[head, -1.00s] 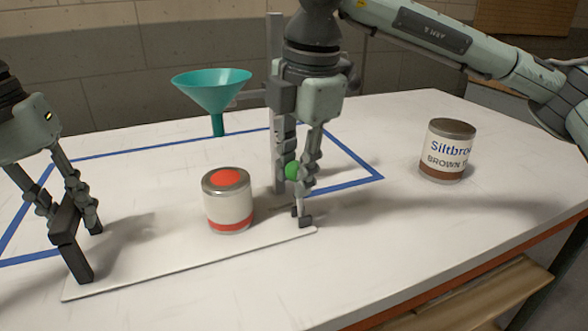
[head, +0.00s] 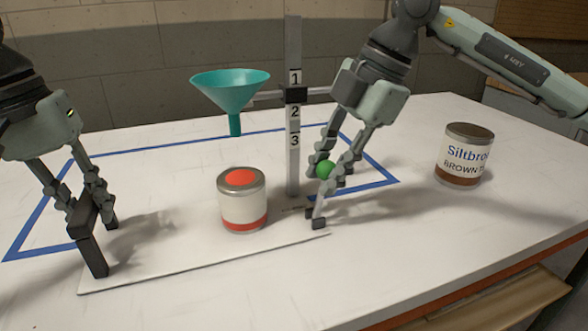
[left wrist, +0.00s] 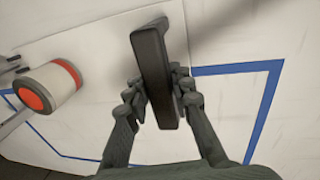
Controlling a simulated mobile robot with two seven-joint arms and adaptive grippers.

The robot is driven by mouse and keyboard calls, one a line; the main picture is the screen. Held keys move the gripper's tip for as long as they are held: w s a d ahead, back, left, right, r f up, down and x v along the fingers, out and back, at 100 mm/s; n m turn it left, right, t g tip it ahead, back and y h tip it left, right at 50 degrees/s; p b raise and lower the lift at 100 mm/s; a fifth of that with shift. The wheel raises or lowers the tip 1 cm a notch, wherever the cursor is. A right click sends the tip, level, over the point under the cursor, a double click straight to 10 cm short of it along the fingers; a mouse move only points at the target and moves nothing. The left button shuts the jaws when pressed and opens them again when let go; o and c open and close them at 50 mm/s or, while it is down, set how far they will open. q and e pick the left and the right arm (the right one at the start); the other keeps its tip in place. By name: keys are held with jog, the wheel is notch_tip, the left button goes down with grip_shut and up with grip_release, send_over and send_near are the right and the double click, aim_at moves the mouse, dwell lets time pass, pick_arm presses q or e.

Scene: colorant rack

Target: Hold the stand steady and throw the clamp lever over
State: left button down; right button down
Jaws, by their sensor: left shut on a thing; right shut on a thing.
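The stand has a white base plate (head: 160,270), an upright grey post (head: 294,165) marked 1, 2 and 3, and a side arm reaching to a teal funnel (head: 230,90). A black collar (head: 295,95) sits on the post between 1 and 2. My left gripper (head: 82,208) is shut on a dark upright handle (head: 93,255) at the plate's left end; the left wrist view also shows this handle (left wrist: 155,70) between the fingers. My right gripper (head: 327,172) is shut on a green knob (head: 324,170), right of the post. The lever behind the knob is mostly hidden.
A can (head: 242,205) with a red spot on its lid stands on the plate below the funnel. A brown-banded can (head: 465,155) stands at the right. Blue tape (head: 40,215) outlines an area on the white table. The front right tabletop (head: 430,230) is clear.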

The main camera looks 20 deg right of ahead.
jog(key=shift+d+f+y, duration=0.3)
jog(key=shift+d+y, duration=0.55)
jog(key=shift+y, duration=0.25)
jog(key=shift+d+f+y, duration=0.3)
jog(key=shift+d+y, duration=0.5)
jog(key=shift+y, duration=0.3)
jog(key=shift+w, duration=0.1)
jog(key=c, duration=1.2)
grip_release()
jog(key=v, duration=1.2)
jog(key=shift+d, duration=0.1)
pick_arm(q)
jog(key=c, duration=1.2)
grip_release()
